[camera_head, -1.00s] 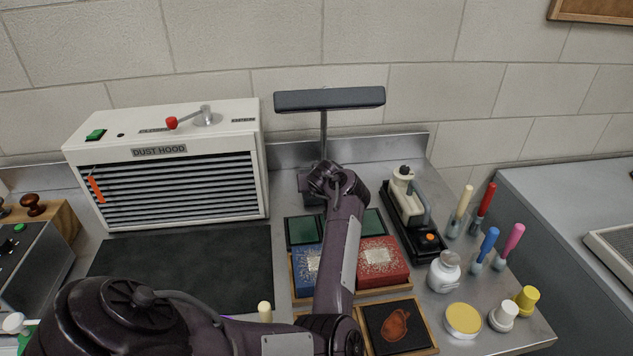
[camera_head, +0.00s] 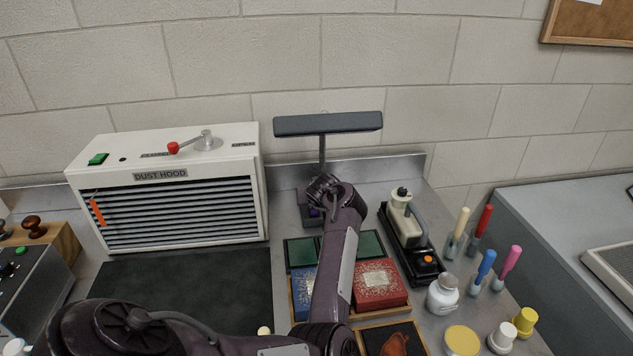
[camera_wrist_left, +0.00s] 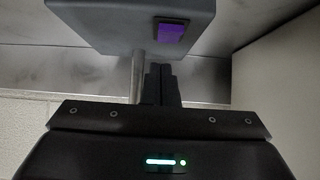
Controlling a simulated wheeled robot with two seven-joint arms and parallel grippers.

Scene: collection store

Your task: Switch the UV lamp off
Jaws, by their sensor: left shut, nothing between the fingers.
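The UV lamp (camera_head: 327,123) is a long dark grey head on a thin post at the back of the steel bench. Its grey base (camera_head: 306,198) is partly hidden behind my left wrist. In the left wrist view the lamp's base (camera_wrist_left: 120,22) carries a purple rocker switch (camera_wrist_left: 170,32), and the post (camera_wrist_left: 138,72) stands beside my fingers. My left gripper (camera_wrist_left: 160,72) is shut and empty, with its fingertips close to the base and switch. I cannot tell whether they touch. My right gripper is in no view.
The dust hood (camera_head: 170,195) stands to the left behind a black mat (camera_head: 190,285). Red (camera_head: 379,283) and blue (camera_head: 303,290) boxes lie under my left forearm. To the right are a black-and-cream device (camera_head: 408,240), a white jar (camera_head: 443,295) and several coloured-handled tools.

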